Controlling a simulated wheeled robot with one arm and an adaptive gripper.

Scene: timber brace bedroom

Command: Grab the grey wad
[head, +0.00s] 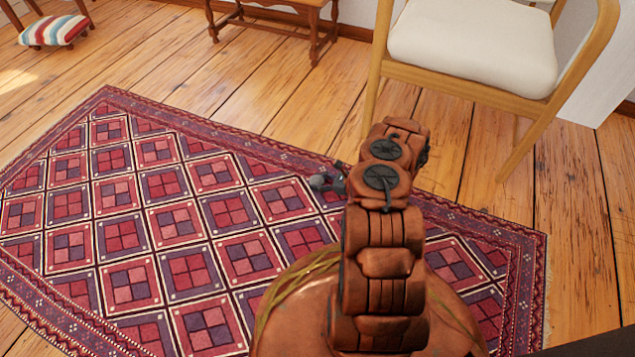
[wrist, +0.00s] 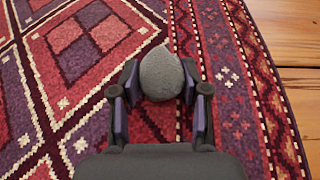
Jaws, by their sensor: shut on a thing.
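The grey wad (wrist: 161,73) is a small, rounded grey lump in the wrist view. It sits between the two fingers of my gripper (wrist: 160,88), which is shut on it with a finger against each side. In the head view a small grey bit (head: 318,183), seemingly the wad, shows at the left of my arm beside the dark gripper tip (head: 336,178). Most of the gripper is hidden there behind the arm. I cannot tell whether the wad touches the rug below it.
A red and purple patterned rug (head: 125,235) covers much of the wooden floor (head: 275,110). A chair with a white seat (head: 470,45) stands at the upper right. A wooden bench (head: 270,15) and a striped stool (head: 53,30) stand at the back. The rug's left part is clear.

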